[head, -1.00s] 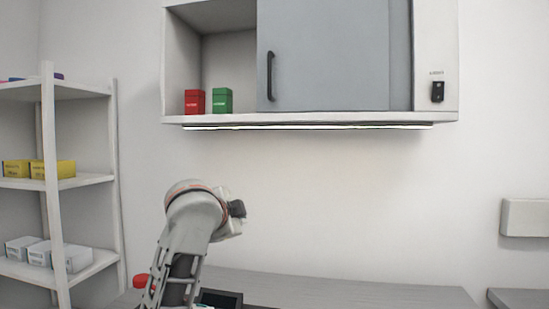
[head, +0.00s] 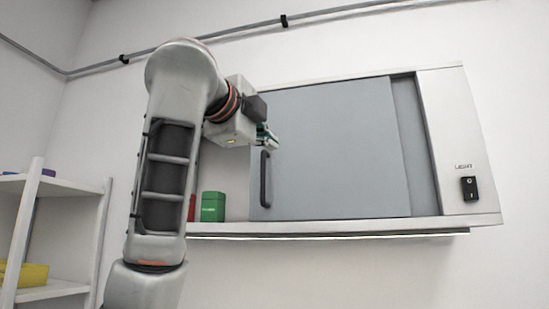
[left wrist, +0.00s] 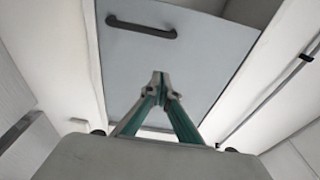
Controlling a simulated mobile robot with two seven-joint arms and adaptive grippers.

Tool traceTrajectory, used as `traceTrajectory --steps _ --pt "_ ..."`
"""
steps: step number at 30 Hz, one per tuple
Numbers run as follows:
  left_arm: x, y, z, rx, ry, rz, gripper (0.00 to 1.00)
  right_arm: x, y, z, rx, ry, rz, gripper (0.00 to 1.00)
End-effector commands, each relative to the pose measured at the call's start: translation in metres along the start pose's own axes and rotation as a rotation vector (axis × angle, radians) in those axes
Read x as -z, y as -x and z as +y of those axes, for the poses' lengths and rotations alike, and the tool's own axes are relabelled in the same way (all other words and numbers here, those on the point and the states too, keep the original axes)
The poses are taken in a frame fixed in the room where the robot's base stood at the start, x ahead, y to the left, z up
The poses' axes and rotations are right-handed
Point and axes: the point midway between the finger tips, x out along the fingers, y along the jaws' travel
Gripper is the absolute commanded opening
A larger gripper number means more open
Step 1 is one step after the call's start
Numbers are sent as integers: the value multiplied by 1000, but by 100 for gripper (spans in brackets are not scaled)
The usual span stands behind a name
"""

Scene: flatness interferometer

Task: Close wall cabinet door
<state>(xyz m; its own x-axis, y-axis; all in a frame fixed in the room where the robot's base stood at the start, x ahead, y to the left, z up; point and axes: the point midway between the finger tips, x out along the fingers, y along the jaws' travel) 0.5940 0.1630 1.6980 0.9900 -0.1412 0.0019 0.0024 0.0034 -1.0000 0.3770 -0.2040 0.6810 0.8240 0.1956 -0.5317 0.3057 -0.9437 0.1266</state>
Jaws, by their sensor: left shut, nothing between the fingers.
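The wall cabinet (head: 455,120) hangs on the wall, and its grey sliding door (head: 335,150) covers the middle and part of the right. The left part of the cabinet is open. The door's dark vertical handle (head: 265,178) is near its left edge. My left gripper (head: 268,138) is shut and empty, in front of the door's upper left part, just above the handle. In the left wrist view the fingertips (left wrist: 159,78) point toward the door (left wrist: 200,50), with the handle (left wrist: 141,27) beyond them. Contact with the door cannot be told. My right gripper is not in view.
A green box (head: 213,207) and a partly hidden red box (head: 191,208) stand in the cabinet's open left part. A light switch (head: 469,188) is on the right panel. White shelving (head: 92,240) stands at the left.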

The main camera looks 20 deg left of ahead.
Motion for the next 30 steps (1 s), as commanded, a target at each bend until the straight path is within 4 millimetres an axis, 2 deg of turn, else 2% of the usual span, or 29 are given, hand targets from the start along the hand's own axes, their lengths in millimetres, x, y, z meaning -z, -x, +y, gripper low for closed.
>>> traceTrajectory --steps 4,7,17,19,24,30 --pt "-1 -18 0 -6 0 -2 0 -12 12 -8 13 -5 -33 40" --pt "-1 -37 -1 -7 2 -2 0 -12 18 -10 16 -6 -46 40" --pt "-1 -101 0 -6 1 -3 0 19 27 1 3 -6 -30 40" --pt "-14 -95 0 0 4 -4 0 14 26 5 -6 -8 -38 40" --pt "-32 -88 1 -1 2 -2 0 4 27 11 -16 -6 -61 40" --pt "-38 -85 2 -2 1 -1 0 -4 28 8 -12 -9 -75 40"
